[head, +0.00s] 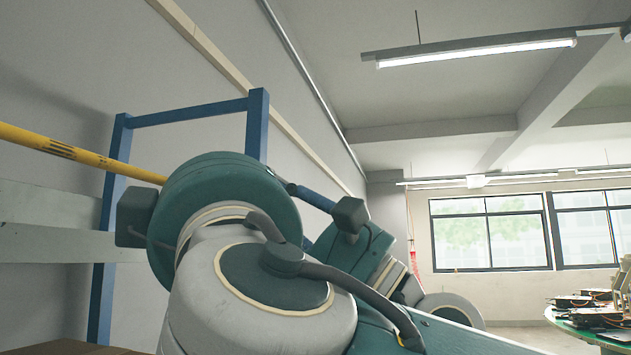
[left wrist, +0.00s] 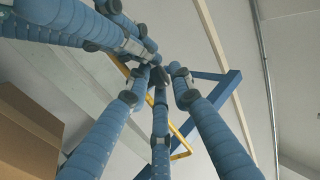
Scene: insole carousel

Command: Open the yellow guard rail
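The yellow guard rail (head: 62,149) enters the head view from the left edge and slopes down to the right. Its right end passes out of sight behind a large teal and grey arm joint. In the left wrist view the yellow rail (left wrist: 182,140) shows in pieces behind the fingers of my left gripper (left wrist: 158,68). The blue segmented fingers come in from the left and from below, and their tips come close together in the picture. I cannot tell whether they touch the rail or each other. My left gripper is hidden in the head view. My right gripper is in neither view.
A blue post frame (head: 110,220) stands against the grey wall beside the rail; blue framing (left wrist: 217,88) also shows in the left wrist view. A brown box-like surface (left wrist: 25,130) is at the left there. A green table (head: 605,336) with dark items is far right.

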